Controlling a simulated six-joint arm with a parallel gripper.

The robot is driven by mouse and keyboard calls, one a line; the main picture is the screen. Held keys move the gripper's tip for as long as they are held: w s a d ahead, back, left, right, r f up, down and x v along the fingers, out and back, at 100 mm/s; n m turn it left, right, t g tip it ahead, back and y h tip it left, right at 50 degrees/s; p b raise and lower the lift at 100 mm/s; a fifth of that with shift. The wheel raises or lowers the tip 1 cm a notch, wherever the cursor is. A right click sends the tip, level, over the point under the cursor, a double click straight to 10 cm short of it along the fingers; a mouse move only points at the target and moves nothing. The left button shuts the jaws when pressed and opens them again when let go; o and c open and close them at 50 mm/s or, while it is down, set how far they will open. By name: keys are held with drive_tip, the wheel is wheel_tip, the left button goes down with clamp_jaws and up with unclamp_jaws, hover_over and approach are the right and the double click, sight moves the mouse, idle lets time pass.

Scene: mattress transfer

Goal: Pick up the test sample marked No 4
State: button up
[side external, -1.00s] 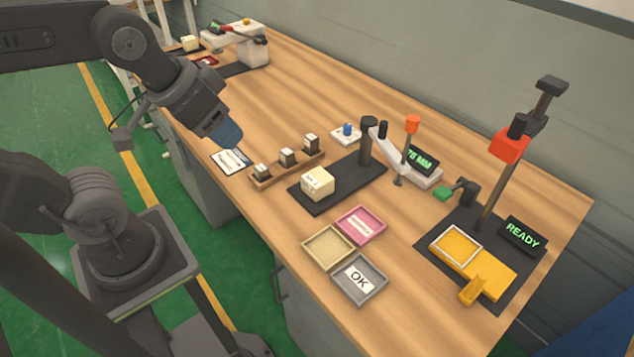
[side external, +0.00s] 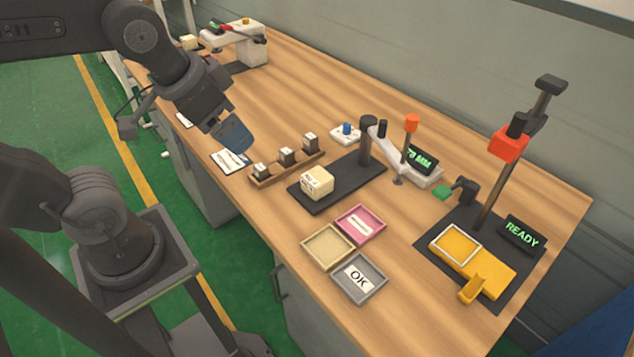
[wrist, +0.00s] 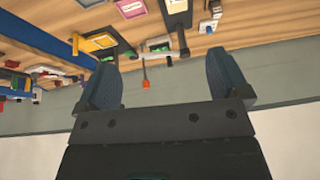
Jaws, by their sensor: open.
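A cream block (side external: 317,183) with a printed label sits on a long dark mat; the label is too small to read for certain. Three small dark blocks with pale tops stand in a row on a wooden rack (side external: 274,176) to its left; their marks are unreadable. My gripper (side external: 234,136) has blue fingers and hangs above the table, left of the rack and over the area of a white printed card (side external: 231,160). In the wrist view my gripper (wrist: 164,85) is open, with nothing between its fingers.
Pink (side external: 360,224), tan (side external: 328,247) and grey "OK" (side external: 359,279) trays lie at the front edge. A measuring device (side external: 405,166) with an orange-topped post stands behind the mat. A tall stand (side external: 492,190) and yellow fixture (side external: 489,272) are at right. Clear wood lies behind the rack.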

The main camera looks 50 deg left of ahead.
drive_tip(key=w+f+m+g+y, duration=0.2)
drive_tip(key=w+f+m+g, duration=0.1)
drive_tip(key=w+m, duration=0.75)
drive_tip(key=m+g+y, duration=0.2)
drive_tip(key=m, duration=0.5)
approach(316, 175)
drive_tip(key=x, duration=0.5)
drive_tip(key=shift+w+f, duration=0.1)
drive_tip(key=shift+w, duration=0.2)
drive_tip(key=shift+s+x, duration=0.15)
drive_tip(key=shift+x, duration=1.15)
drive_tip(key=shift+s+x, duration=0.15)
drive_tip(key=shift+x, duration=1.15)
drive_tip(key=shift+c, duration=0.3)
drive_tip(key=c, duration=1)
